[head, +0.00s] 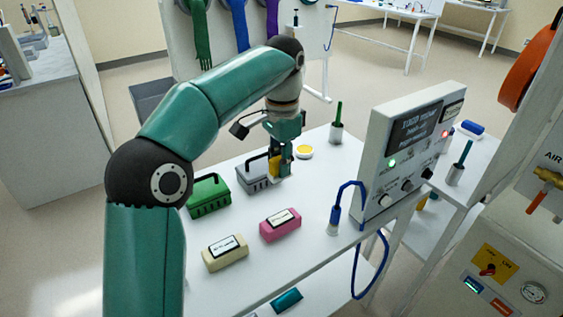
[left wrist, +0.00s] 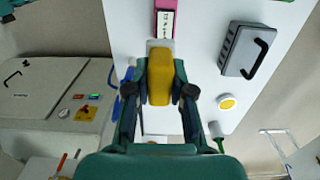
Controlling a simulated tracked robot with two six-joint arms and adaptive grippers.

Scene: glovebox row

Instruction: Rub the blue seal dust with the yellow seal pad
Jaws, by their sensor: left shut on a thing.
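My left gripper (head: 281,168) is shut on the yellow seal pad (head: 275,160), over the white table beside the grey caddy (head: 256,178). In the left wrist view the yellow pad (left wrist: 160,80) sits lengthwise between the two fingers of the left gripper (left wrist: 160,68), with a pale end piece beyond it. I cannot tell whether the pad touches anything below. I cannot make out blue seal dust in either view; the arm and pad hide part of the table. My right gripper is not in view.
On the table (head: 318,242) are a green caddy (head: 208,196), a pink block (head: 280,225), a cream block (head: 225,253) and a white dish with yellow contents (head: 304,152). A white control box (head: 405,150) with a blue-corded tool (head: 334,218) stands right.

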